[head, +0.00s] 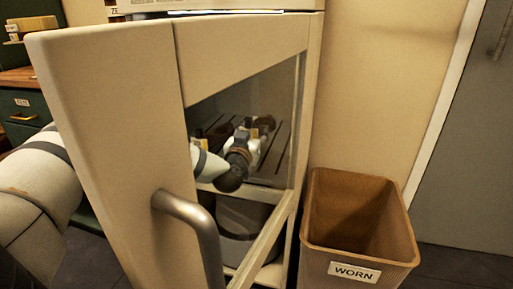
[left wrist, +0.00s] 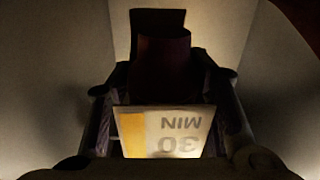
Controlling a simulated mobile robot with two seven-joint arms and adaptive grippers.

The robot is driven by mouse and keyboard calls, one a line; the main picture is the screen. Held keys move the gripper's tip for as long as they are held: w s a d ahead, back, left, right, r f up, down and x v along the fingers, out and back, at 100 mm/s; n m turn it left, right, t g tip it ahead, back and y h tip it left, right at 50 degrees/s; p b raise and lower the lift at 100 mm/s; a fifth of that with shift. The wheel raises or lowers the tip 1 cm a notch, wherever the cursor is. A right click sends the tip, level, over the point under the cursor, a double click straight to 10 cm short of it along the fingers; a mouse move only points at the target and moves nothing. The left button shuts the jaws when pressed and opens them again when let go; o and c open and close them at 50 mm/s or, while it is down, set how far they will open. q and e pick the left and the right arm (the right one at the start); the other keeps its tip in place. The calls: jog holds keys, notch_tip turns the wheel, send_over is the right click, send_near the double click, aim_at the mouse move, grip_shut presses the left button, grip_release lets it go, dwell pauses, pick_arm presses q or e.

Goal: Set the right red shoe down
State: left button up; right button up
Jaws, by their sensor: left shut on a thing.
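My left arm reaches behind the open cream cabinet door (head: 120,130). My left gripper (head: 252,130) shows through the door's glass, low over a slatted shelf (head: 275,150) inside. It is shut on a dark red shoe (left wrist: 165,60), which shows poorly lit between the fingers in the left wrist view. A dark reddish part of it (head: 266,123) shows past the gripper. A white and yellow card reading "30 MIN" (left wrist: 165,133) is upside down in front of the shoe in the wrist view. Whether the sole touches the shelf is hidden. My right gripper is out of view.
Another dark brownish shape (head: 218,130) is on the shelf left of my gripper. The door handle (head: 190,220) is near my arm. A grey round container (head: 240,220) stands below the shelf. A brown bin labelled "WORN" (head: 355,225) stands right of the cabinet.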

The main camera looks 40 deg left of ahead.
pick_arm(q)
jog(key=f, duration=0.1)
jog(key=f+b, duration=0.1)
jog(key=f, duration=0.1)
jog(key=shift+w+d+f, duration=0.1)
jog(key=shift+w+f, duration=0.1)
jog(key=shift+f, duration=0.05)
jog(key=shift+f, duration=0.6)
jog(key=o, duration=1.4)
jog(key=shift+c, duration=0.2)
